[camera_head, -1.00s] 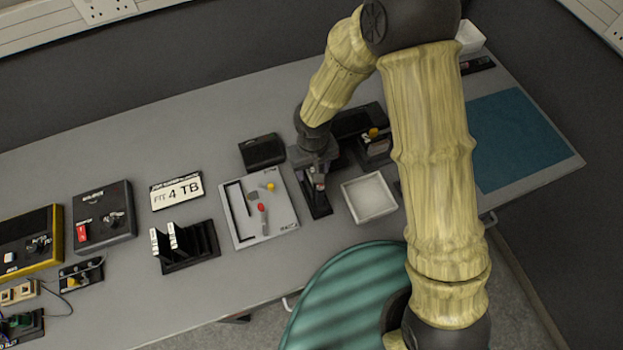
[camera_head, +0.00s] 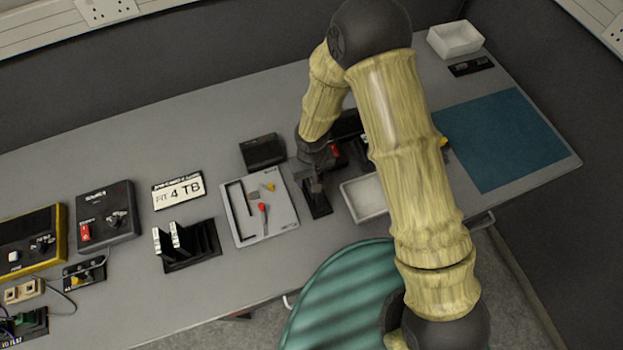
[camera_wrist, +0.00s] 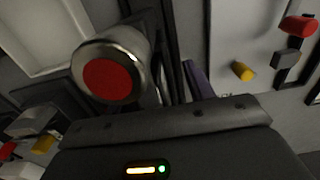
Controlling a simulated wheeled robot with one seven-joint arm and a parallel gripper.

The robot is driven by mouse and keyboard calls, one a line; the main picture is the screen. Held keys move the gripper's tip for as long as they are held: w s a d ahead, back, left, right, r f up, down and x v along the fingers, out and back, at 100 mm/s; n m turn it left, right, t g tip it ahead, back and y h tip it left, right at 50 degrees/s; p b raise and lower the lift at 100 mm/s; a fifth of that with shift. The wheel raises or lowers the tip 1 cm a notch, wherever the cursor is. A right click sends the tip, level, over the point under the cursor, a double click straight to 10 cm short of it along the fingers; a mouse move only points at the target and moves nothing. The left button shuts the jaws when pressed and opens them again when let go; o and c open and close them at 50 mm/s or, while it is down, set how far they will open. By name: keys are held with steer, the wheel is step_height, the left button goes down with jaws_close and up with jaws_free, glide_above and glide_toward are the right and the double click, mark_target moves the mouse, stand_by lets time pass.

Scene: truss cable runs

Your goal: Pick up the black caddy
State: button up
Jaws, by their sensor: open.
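My gripper (camera_head: 313,183) hangs low over a narrow black piece (camera_head: 318,206) on the grey table, between a pale tool board and a white tray. The jaws are open. I cannot tell whether they touch the black piece, or whether it is the caddy, as the gripper hides part of it. In the wrist view, dark strips (camera_wrist: 172,50) lie there, beside a round metal part with a red end (camera_wrist: 108,78) close to the camera. Other black caddies with white labels (camera_head: 174,236) stand upright in a black rack (camera_head: 205,262) further left.
The tool board (camera_head: 285,217) holds small red and yellow pieces. The white tray (camera_head: 362,203) is partly behind my arm. A black box (camera_head: 262,151) stands behind the board. A teal mat (camera_head: 500,140) is clear at right.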

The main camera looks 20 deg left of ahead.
stand_by(0.3)
steer(key=c, duration=1)
steer(key=shift+r, duration=0.1)
steer(key=shift+c, duration=0.2)
step_height(320, 180, up, 10)
steer(key=shift+f+b, duration=0.1)
steer(key=shift+b, duration=0.4)
